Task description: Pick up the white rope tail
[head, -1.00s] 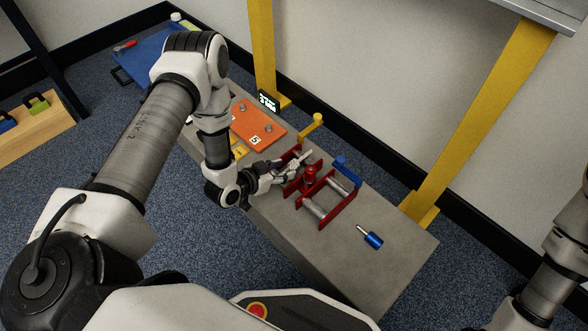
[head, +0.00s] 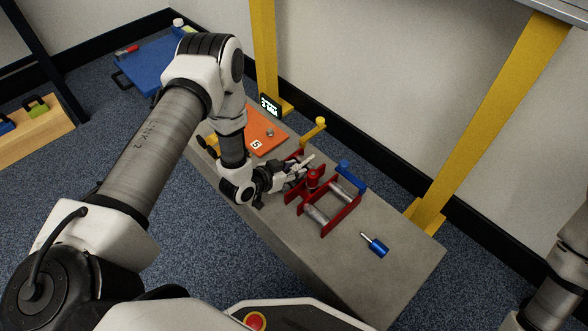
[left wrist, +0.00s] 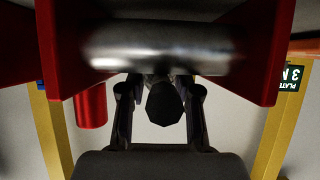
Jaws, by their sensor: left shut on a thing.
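My left gripper (head: 288,176) is at the left side of a red frame (head: 338,217) with metal rollers, on the grey bench. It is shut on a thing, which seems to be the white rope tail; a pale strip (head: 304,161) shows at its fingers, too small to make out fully. In the left wrist view the two fingers (left wrist: 160,92) flank a dark, blunt, faceted end (left wrist: 164,103), just below a metal roller (left wrist: 158,47) between red plates. The rest of the rope is hidden. My right gripper is out of view; only part of my right arm shows at the right edge.
A blue-handled tool (head: 375,245) lies on the bench right of the frame. A yellow peg (head: 314,130) and a blue-topped part (head: 350,175) stand close by. An orange plate (head: 262,135) lies behind the gripper. Yellow posts (head: 480,115) rise behind the bench.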

